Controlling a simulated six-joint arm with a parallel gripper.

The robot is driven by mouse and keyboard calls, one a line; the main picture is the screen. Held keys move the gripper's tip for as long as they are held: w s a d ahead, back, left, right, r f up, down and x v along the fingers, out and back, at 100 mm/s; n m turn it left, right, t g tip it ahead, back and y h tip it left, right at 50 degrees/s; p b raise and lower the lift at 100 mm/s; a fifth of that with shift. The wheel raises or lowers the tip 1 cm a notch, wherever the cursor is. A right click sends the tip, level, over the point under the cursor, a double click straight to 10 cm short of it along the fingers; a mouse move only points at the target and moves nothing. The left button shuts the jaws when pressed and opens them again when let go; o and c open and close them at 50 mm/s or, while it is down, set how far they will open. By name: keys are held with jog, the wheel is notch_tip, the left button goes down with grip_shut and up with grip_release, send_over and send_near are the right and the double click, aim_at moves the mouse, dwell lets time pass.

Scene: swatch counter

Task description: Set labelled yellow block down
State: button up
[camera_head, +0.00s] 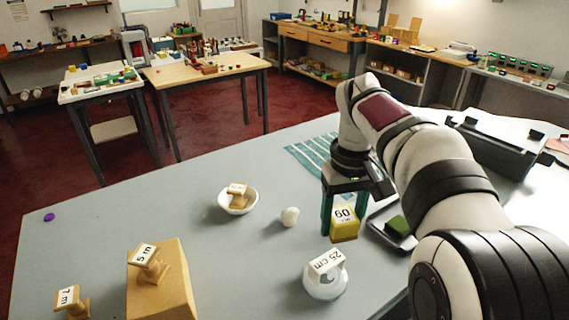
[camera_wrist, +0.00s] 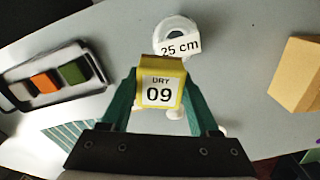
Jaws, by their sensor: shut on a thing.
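A yellow block (camera_head: 344,234) with a white label is between the teal fingers of my gripper (camera_head: 344,208). In the wrist view the yellow block (camera_wrist: 161,67) shows its label reading "DRY 09" the right way up; in the head view the digits look upside down. My gripper (camera_wrist: 162,88) is shut on the block, with one finger on each side. The block is over or on the grey counter (camera_head: 240,285); I cannot tell whether its underside touches. The far side of the block is hidden.
A white roll tagged "25 cm" (camera_head: 325,283) stands in front of the block. A dark-rimmed tray (camera_wrist: 24,104) holds white, orange and green blocks. A small white object (camera_head: 290,216), a bowl (camera_head: 238,207) and a wooden block (camera_head: 160,292) stand left. A striped cloth (camera_head: 310,152) lies behind.

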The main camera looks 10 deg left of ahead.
jog(key=w+a+f+n, duration=0.1)
jog(key=w+a+n, duration=0.25)
jog(key=a, duration=0.65)
send_over(239, 247)
jog(key=shift+n, duration=0.35)
jog(key=f, duration=0.6)
jog(key=shift+d+f, duration=0.25)
jog(key=shift+f, duration=0.05)
jog(key=shift+a+f, duration=0.15)
jog(key=shift+f, duration=0.95)
jog(key=shift+a+f, duration=0.1)
jog(key=shift+f, duration=0.95)
jog(key=o, duration=1.4)
jog(key=shift+f, duration=0.1)
jog(key=shift+c, duration=0.2)
